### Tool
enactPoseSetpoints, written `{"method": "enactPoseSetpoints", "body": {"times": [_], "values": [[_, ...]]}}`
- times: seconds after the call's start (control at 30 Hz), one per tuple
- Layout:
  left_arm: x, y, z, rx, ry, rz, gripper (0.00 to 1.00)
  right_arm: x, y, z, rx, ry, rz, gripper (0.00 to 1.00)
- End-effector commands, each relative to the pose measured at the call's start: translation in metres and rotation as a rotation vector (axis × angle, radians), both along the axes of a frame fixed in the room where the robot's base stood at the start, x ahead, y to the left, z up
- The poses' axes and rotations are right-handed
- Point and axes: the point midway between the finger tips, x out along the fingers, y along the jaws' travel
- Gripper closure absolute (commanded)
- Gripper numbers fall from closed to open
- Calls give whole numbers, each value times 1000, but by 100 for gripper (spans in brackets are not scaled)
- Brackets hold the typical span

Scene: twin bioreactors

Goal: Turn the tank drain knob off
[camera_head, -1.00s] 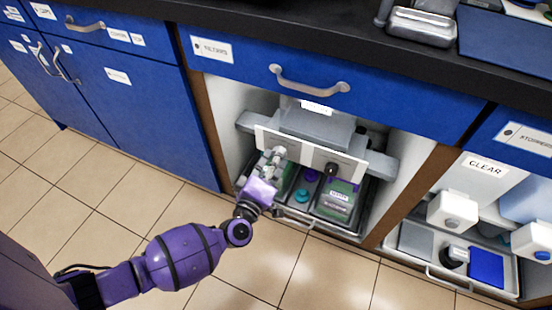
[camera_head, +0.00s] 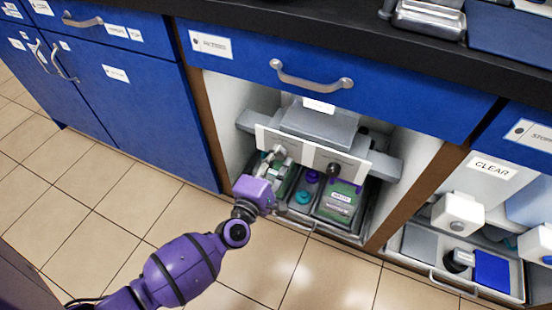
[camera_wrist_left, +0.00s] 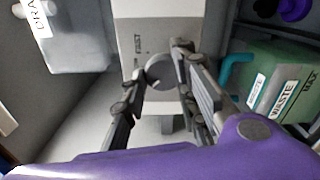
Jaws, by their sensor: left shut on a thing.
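A pale panel (camera_head: 305,153) spans the open cabinet bay under the counter and carries two knobs. The left knob, a round grey one (camera_wrist_left: 160,70), sits between my left gripper's fingers in the left wrist view. My left gripper (camera_head: 274,157) reaches the left end of the panel and is shut on this knob. Its fingers largely cover the knob in the head view. The right knob (camera_head: 333,169) is dark and stands free. The knob's exact setting cannot be read. My right gripper is not in view.
Below the panel, a metal tray (camera_head: 297,220) holds a green waste container (camera_head: 341,202) and coloured caps. The brown cabinet divider (camera_head: 412,195) stands to the right, with a bay labelled CLEAR beyond it. Tiled floor in front is open.

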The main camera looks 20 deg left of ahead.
Motion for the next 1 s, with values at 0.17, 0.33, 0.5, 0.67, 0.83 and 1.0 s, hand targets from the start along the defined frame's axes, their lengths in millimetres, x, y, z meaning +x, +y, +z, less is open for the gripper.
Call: {"method": "enactPoseSetpoints", "body": {"times": [0.17, 0.33, 0.5, 0.67, 0.83, 1.0], "values": [[3, -1, 8, -11, -14, -1, 99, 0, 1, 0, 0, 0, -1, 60], [3, -1, 8, -11, -15, 0, 99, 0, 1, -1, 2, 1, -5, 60], [3, -1, 8, -10, -15, 0, 64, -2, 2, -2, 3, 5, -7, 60], [2, -1, 6, -9, -11, -1, 59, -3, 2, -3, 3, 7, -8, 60], [1, -1, 4, -9, -8, 0, 59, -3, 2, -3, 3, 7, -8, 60], [-4, 0, 3, -9, -5, 0, 59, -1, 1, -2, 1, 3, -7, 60]]}}
